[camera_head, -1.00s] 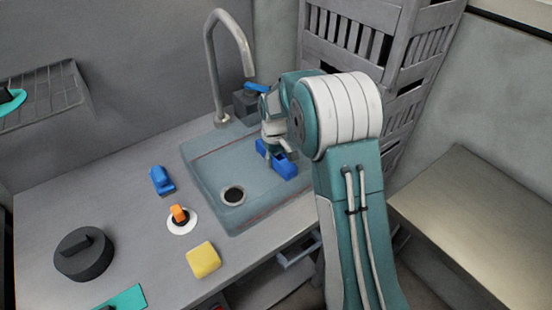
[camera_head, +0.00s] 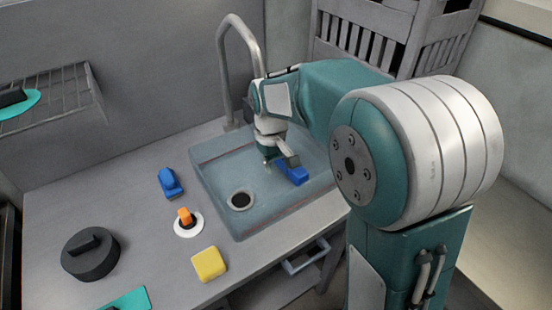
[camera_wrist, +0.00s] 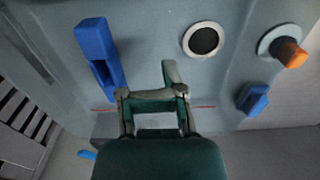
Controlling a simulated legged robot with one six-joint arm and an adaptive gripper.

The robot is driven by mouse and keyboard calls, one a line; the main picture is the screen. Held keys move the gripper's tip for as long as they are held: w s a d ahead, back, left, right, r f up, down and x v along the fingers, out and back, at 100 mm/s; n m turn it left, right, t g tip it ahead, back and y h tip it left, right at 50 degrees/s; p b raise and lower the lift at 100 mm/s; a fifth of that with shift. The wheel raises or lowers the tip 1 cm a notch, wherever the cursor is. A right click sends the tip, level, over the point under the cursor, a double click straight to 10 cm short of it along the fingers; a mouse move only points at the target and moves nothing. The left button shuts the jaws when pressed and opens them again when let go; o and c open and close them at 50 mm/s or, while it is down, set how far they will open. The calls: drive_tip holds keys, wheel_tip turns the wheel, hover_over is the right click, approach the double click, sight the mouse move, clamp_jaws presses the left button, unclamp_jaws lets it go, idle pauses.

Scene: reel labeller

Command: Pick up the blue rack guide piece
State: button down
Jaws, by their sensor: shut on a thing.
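A long blue piece (camera_head: 294,174) with a notch lies in the sink basin, and it also shows at upper left in the wrist view (camera_wrist: 96,42). My gripper (camera_head: 279,163) is down in the basin at this piece, with one finger against it in the head view. In the wrist view my gripper (camera_wrist: 150,85) has its left finger at the lower end of the piece. The jaws are shut on it, but the exact contact is partly hidden. A second, smaller blue piece (camera_head: 170,183) lies on the counter left of the sink; the wrist view shows it too (camera_wrist: 253,98).
The sink (camera_head: 215,192) has a drain (camera_head: 240,200) and a curved tap (camera_head: 224,70). An orange-topped white disc (camera_head: 187,223), a yellow sponge (camera_head: 209,263) and a dark round lid (camera_head: 90,253) stand on the counter. A slatted crate (camera_head: 375,35) is behind my arm.

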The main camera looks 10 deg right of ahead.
drive_tip(key=shift+s+a+r, duration=0.3)
drive_tip(key=shift+s, duration=0.35)
drive_tip(key=shift+s+a+r, duration=0.3)
drive_tip(key=shift+s, duration=0.3)
drive_tip(key=shift+c, duration=1.4)
unclamp_jaws()
drive_tip(key=shift+r, duration=0.1)
